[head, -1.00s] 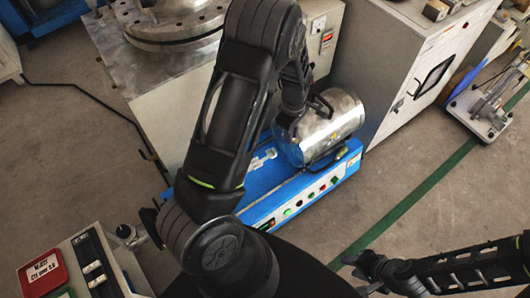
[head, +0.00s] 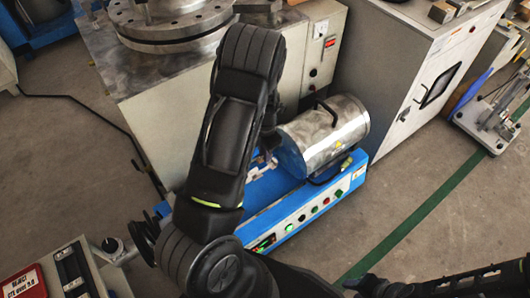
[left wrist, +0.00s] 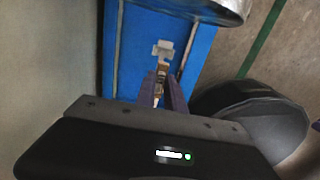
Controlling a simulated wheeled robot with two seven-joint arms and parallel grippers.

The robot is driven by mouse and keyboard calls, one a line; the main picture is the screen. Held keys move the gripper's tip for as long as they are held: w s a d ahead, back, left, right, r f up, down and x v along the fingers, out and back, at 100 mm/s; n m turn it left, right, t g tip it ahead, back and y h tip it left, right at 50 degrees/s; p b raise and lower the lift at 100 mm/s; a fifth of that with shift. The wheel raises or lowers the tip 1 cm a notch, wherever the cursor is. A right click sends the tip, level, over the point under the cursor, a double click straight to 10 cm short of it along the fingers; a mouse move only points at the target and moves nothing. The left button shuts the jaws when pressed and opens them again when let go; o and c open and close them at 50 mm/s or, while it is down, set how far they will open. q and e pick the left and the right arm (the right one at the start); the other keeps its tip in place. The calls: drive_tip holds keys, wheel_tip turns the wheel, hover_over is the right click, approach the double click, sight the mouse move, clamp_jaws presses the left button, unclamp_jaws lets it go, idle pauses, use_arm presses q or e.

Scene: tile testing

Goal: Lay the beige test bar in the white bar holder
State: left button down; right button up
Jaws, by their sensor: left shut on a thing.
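My left gripper (left wrist: 161,90) is shut on the beige test bar (left wrist: 160,72), whose short end sticks out past the purple-grey fingertips in the left wrist view. The white bar holder (left wrist: 163,48) is a small pale piece on the blue machine bed (left wrist: 136,45), just ahead of the bar's end. I cannot tell whether bar and holder touch. In the head view my left arm hides the gripper and bar, and a pale part of the holder area (head: 260,165) shows beside the arm. My right gripper (head: 372,286) is dark at the bottom edge; its jaws are unclear.
A shiny metal cylinder with a black handle (head: 325,135) lies on the blue machine (head: 290,225), right of my left arm. A grey cabinet (head: 400,60) stands behind it. A control box (head: 75,270) is at lower left.

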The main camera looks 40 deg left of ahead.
sight(265, 169)
use_arm(q)
drive_tip(key=shift+f+b, duration=1.4)
drive_tip(key=shift+f, duration=0.2)
wheel_tip(265, 169, down, 2)
drive_tip(key=shift+b, duration=1)
drive_tip(key=shift+f, duration=0.65)
drive_tip(key=c, duration=1.3)
unclamp_jaws()
drive_tip(key=shift+c, duration=0.2)
wheel_tip(265, 169, up, 8)
drive_tip(key=shift+f+p, duration=0.1)
drive_tip(key=shift+p, duration=1.05)
